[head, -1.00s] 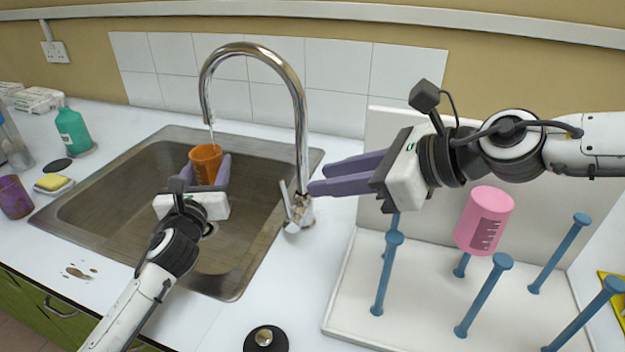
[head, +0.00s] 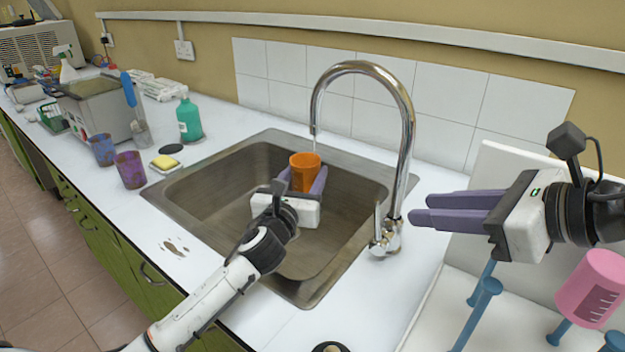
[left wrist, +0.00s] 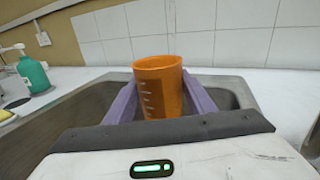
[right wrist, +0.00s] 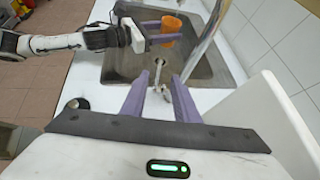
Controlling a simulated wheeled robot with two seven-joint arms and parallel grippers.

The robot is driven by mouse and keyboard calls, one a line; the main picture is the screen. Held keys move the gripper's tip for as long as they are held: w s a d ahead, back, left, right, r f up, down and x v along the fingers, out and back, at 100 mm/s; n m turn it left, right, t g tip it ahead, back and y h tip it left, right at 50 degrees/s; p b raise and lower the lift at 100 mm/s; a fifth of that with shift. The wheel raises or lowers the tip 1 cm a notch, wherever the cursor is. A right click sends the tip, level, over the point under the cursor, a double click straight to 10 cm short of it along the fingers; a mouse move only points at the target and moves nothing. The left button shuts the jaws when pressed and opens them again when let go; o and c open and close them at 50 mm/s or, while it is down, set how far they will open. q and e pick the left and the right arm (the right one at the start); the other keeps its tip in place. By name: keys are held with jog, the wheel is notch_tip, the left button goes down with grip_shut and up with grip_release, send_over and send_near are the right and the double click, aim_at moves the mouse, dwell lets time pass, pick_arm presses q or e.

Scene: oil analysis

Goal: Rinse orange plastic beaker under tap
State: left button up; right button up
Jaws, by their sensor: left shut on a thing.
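The orange plastic beaker (head: 304,171) is upright over the sink (head: 240,205), below the spout of the chrome tap (head: 408,130). A thin stream of water (head: 315,145) falls from the spout toward its mouth. My left gripper (head: 304,182) is shut on the beaker, one purple finger on each side; the left wrist view shows the beaker (left wrist: 158,88) between the fingers. The tap's lever (head: 379,225) stands at the foot of the tap. My right gripper (head: 415,213) is open and empty, just right of the tap base; in the right wrist view its fingers (right wrist: 160,78) are apart.
A pink beaker (head: 592,288) hangs on the white drying rack with blue pegs (head: 484,300) at the right. A yellow sponge (head: 165,162), a purple beaker (head: 130,170) and a green bottle (head: 189,120) stand left of the sink. The front counter has brown stains (head: 176,247).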

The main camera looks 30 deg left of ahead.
aim_at(378, 226)
jog(key=shift+a, duration=0.1)
jog(key=c, duration=0.4)
jog(key=shift+s+a, duration=0.2)
jog(key=shift+a, duration=0.1)
jog(key=c, duration=0.3)
jog(key=s+a+m+y, duration=0.1)
jog(key=a, duration=0.2)
jog(key=s+a+m+y, duration=0.1)
jog(key=s+a, duration=0.1)
jog(key=a, duration=0.2)
jog(key=s+a+m+y, duration=0.1)
jog(key=s+a+y, duration=0.1)
jog(key=a, duration=0.1)
jog(key=shift+a+r+m, duration=0.3)
grip_shut()
jog(key=s+a+f+m+t+h, duration=0.2)
jog(key=a+f+m+t, duration=0.45)
jog(key=m, duration=0.75)
jog(key=s+d+m+t+h, duration=0.2)
jog(key=d+m+t+h, duration=0.4)
jog(key=m, duration=0.3)
jog(key=w+d, duration=0.1)
jog(key=w, duration=0.9)
jog(key=shift+f+g, duration=0.2)
jog(key=shift+g, duration=0.25)
